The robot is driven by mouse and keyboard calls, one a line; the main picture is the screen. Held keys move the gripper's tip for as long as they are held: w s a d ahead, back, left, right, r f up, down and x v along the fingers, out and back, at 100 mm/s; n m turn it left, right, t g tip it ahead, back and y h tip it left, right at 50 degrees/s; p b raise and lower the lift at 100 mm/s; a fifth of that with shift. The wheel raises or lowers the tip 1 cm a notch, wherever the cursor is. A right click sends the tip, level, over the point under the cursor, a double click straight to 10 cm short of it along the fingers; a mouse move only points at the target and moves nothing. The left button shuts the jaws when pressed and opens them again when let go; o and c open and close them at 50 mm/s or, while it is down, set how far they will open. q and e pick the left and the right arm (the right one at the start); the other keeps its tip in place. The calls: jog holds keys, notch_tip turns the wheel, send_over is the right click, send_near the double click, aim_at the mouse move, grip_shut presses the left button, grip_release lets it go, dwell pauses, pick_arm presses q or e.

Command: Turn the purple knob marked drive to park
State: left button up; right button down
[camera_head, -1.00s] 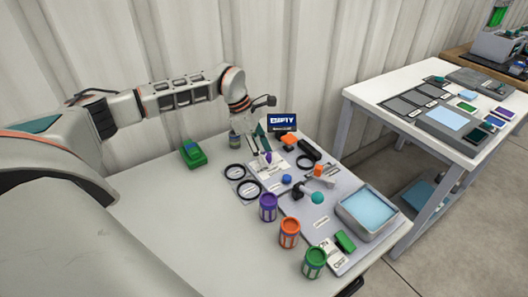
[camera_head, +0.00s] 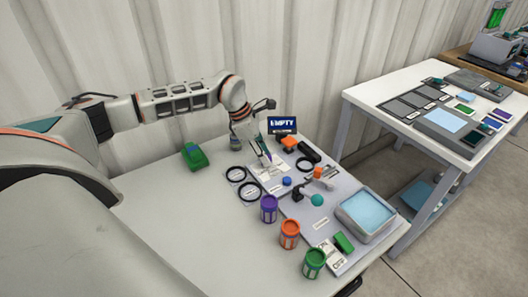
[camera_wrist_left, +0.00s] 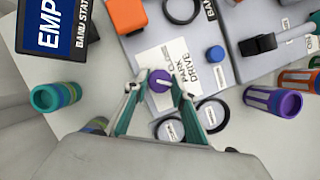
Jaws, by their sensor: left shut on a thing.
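The purple knob (camera_wrist_left: 160,82) stands on a pale panel with a white label plate (camera_wrist_left: 180,53), whose printed words DRIVE and PARK lie to the right of the knob in the left wrist view. A pale mark shows on the knob's top; I cannot tell clearly which word it points to. My left gripper (camera_wrist_left: 157,84) has one finger on each side of the knob and is shut on it. In the head view my left gripper (camera_head: 266,160) reaches down to the panel and mostly hides the knob. My right gripper is not in view.
A blue button (camera_head: 287,181), a lever with a teal ball (camera_head: 316,200) and a blue-filled tray (camera_head: 368,212) are to the right. Purple (camera_head: 268,209), orange and green cans stand in front. A screen reading EMPTY (camera_head: 282,125) stands behind.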

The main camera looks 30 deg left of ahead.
pick_arm(q)
jog(key=n+p, duration=0.1)
jog(key=n+t+y+p, duration=0.1)
jog(key=n, duration=0.1)
jog(key=shift+s+d+r+n, duration=0.1)
jog(key=shift+d+n, duration=0.05)
jog(key=shift+n, duration=0.15)
jog(key=shift+n+t+y+p, duration=0.35)
jog(key=shift+n+y, duration=0.35)
jog(key=shift+n, duration=1.2)
jog(key=o, duration=1.1)
jog(key=v, duration=1.2)
jog(key=shift+d, duration=0.1)
